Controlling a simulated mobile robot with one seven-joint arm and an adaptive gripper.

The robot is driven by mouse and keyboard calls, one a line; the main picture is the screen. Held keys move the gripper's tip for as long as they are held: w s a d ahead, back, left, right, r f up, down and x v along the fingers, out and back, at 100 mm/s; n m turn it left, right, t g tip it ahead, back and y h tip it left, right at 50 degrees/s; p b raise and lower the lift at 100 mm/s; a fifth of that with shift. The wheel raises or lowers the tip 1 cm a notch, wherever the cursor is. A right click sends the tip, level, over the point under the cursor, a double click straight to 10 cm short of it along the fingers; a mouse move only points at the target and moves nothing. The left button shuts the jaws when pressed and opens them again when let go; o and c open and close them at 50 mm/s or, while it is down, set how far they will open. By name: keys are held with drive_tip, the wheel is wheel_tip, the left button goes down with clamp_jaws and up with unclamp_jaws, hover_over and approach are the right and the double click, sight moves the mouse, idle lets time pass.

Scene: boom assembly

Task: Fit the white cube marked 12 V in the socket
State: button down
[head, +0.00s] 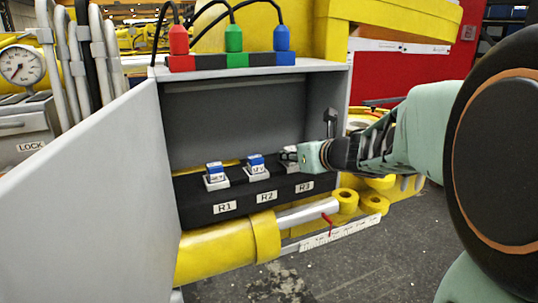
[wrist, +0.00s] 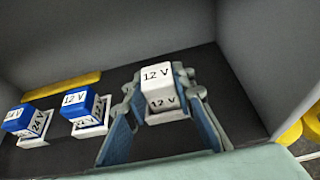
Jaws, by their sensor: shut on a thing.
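The white cube marked 12 V (wrist: 157,76) is between the two fingers of my gripper (wrist: 160,92) in the wrist view, which is shut on it. The cube is upright, with 12 V on its top and front. Just below it a white socket (wrist: 168,118) shows in the black block, partly hidden by the cube and fingers. I cannot tell whether the cube is seated or slightly above. In the head view my gripper (head: 288,155) is over the right-hand place on the block, above the R3 label (head: 304,187), and mostly hides the cube.
Two blue-topped cubes sit in white sockets to the left: one marked 24 V (head: 214,168) over R1 and one marked 12 V (head: 256,160) over R2. The grey cabinet's open door (head: 90,190) stands left. Its back and right walls surround the block (head: 240,199).

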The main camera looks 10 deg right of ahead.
drive_tip(key=c, duration=1.5)
unclamp_jaws()
drive_tip(key=shift+c, duration=0.2)
drive_tip(key=shift+s, duration=0.1)
drive_tip(key=v, duration=1.2)
